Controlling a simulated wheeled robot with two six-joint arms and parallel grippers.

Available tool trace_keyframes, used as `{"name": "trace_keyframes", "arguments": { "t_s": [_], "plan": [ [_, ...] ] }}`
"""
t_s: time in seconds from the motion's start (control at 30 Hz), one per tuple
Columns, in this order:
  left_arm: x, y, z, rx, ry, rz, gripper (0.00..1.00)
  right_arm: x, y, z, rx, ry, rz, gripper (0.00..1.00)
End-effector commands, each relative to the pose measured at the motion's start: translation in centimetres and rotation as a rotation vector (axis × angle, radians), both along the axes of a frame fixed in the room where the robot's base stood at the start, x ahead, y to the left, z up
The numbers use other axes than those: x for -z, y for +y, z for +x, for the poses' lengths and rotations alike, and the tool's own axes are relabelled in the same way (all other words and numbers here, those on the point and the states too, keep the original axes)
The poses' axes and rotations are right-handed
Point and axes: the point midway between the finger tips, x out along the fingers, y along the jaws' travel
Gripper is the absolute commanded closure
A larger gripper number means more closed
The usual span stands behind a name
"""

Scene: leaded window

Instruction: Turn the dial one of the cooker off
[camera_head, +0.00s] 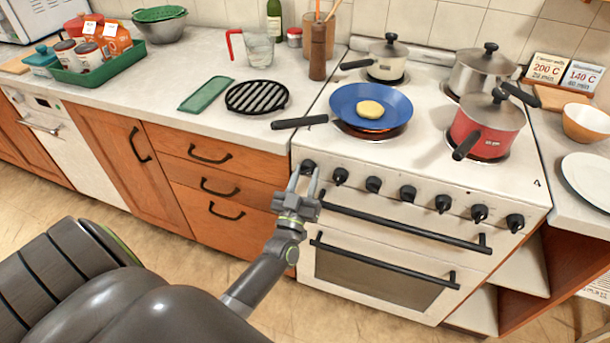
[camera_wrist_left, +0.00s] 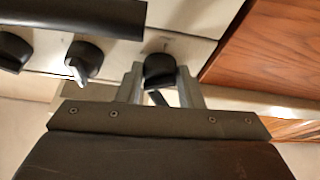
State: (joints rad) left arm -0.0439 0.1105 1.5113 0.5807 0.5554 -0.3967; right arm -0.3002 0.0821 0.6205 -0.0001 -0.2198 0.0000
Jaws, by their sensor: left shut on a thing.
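The white cooker (camera_head: 420,181) has a row of several black dials along its front. My left gripper (camera_head: 304,177) is at the leftmost dial (camera_head: 308,165). The wrist view also shows this dial (camera_wrist_left: 159,70) between the two grey fingers of my left gripper (camera_wrist_left: 160,84), which is shut on it. Part of the dial's face is hidden, so I cannot tell its exact setting. The neighbouring dial (camera_wrist_left: 83,60) stands apart from the fingers, and its pale pointer shows. My right gripper is not in view.
A blue pan (camera_head: 345,100) with a yellow round food (camera_head: 370,108) sits on the front left ring, with orange-red showing beneath. A red pot (camera_head: 480,135) stands front right. The black oven handle (camera_head: 400,220) runs below the dials. Wooden drawers (camera_head: 215,180) are at left.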

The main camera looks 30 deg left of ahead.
Motion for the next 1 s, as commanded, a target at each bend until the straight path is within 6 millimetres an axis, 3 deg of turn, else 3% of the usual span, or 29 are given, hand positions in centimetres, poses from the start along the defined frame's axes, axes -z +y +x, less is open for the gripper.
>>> {"name": "trace_keyframes", "arguments": {
  "t_s": [1.0],
  "plan": [
    [-0.6,-0.8,0.2,-0.001,-0.193,-0.818,0.9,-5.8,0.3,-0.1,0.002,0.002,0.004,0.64]
  ]
}}
